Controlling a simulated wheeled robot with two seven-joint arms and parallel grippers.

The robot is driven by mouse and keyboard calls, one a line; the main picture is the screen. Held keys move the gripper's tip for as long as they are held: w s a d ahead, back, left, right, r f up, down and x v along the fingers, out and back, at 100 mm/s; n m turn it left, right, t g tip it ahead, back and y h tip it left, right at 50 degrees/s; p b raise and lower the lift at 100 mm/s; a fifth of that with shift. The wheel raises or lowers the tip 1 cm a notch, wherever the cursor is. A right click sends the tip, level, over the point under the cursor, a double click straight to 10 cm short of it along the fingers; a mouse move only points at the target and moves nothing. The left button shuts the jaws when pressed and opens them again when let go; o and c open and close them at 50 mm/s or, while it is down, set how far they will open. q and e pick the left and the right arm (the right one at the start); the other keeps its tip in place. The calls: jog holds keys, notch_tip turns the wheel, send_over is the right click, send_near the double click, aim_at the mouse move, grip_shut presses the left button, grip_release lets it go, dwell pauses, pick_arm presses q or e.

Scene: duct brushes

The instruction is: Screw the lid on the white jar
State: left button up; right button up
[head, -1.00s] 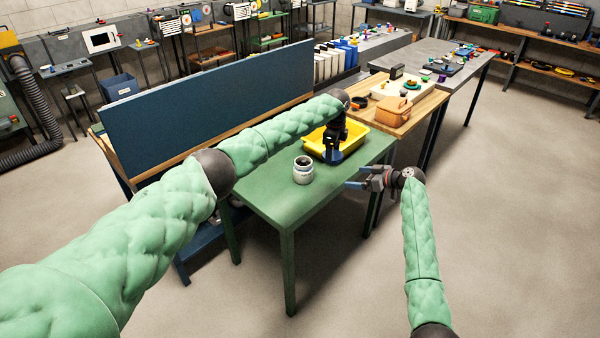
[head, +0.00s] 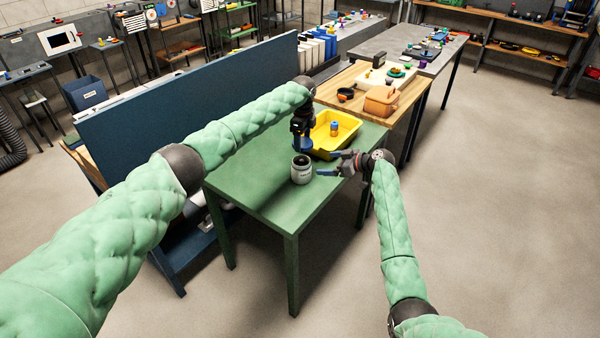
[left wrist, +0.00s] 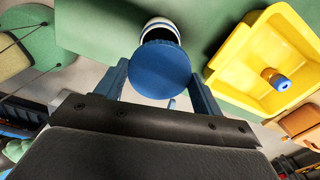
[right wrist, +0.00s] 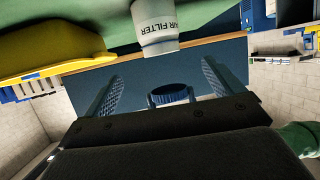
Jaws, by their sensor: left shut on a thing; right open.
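The white jar (head: 301,172) stands upright and open on the green table (head: 262,192). It also shows in the left wrist view (left wrist: 160,28), partly hidden by the lid, and in the right wrist view (right wrist: 155,28) with "AIR FILTER" lettering. My left gripper (head: 302,143) is shut on the round blue lid (left wrist: 160,68) and holds it just above the jar, apart from it. The lid's ribbed edge shows in the right wrist view (right wrist: 172,94). My right gripper (head: 327,172) is open and empty, its fingers pointing at the jar from the right, not around it.
A yellow tray (head: 348,138) with an orange-and-blue item (head: 334,128) stands behind the jar. A blue panel (head: 180,105) rises along the table's left side. A wooden table (head: 405,105) with a tan box (head: 381,101) adjoins at the back. The green table's front is clear.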

aim_at(303, 163)
pick_arm(q)
jog(key=shift+w+a+f, duration=0.1)
jog(key=shift+a, duration=0.2)
pick_arm(e)
jog(key=x, duration=1.2)
jog(key=shift+a+f, duration=0.1)
jog(key=shift+a, duration=0.1)
jog(key=c, duration=1.4)
pick_arm(q)
jog(key=shift+f, duration=2.45)
pick_arm(e)
jog(key=shift+c, duration=0.2)
